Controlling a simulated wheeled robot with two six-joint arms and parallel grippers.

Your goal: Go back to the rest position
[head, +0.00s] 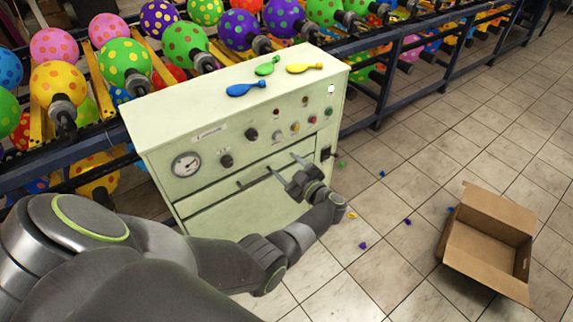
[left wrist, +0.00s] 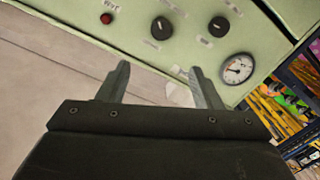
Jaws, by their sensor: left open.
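My left gripper (head: 288,170) is in front of the pale green control cabinet (head: 160,125), near the slot and handle on its front. Its two fingers are apart with nothing between them. In the left wrist view the open fingers (left wrist: 160,88) point at the cabinet front, with knobs and a gauge (left wrist: 238,68) beyond. Whether the fingers touch the cabinet I cannot tell. My left arm reaches in from the lower left in the head view. My right gripper is not in view.
Blue (head: 245,89), green (head: 267,66) and yellow (head: 304,68) flat balloons lie on the cabinet top. Racks of dotted balloons (head: 124,62) stand behind, with a blue rail. An open cardboard box (head: 487,243) is on the tiled floor at right. Small scraps lie between; otherwise that floor is clear.

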